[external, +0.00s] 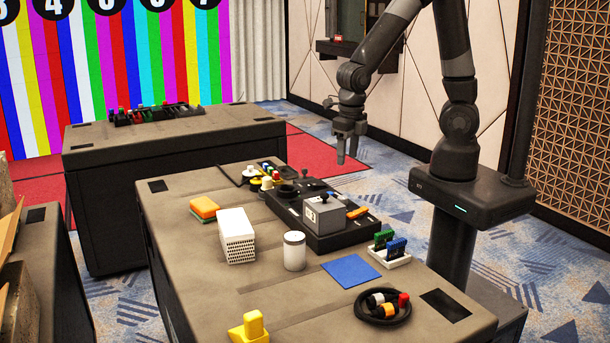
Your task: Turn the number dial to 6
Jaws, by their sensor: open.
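A grey box (322,220) with a white label on its front stands on the black control panel (346,239). A small dark knob shows on its top. It may be the number dial, but the mark on the label is too small to read for certain. My gripper (347,159) is open and empty, pointing down. In the picture it is above and to the right of the panel, apart from everything on the table. Other dark knobs (287,189) sit on the panel's far part.
The table (200,270) also bears an orange sponge (204,207), a white perforated block (237,235), a white canister (294,250), a blue mat (350,270), a coiled cable (383,306) and a yellow object (249,328). The video wall (115,60) shows colour bars and numbers.

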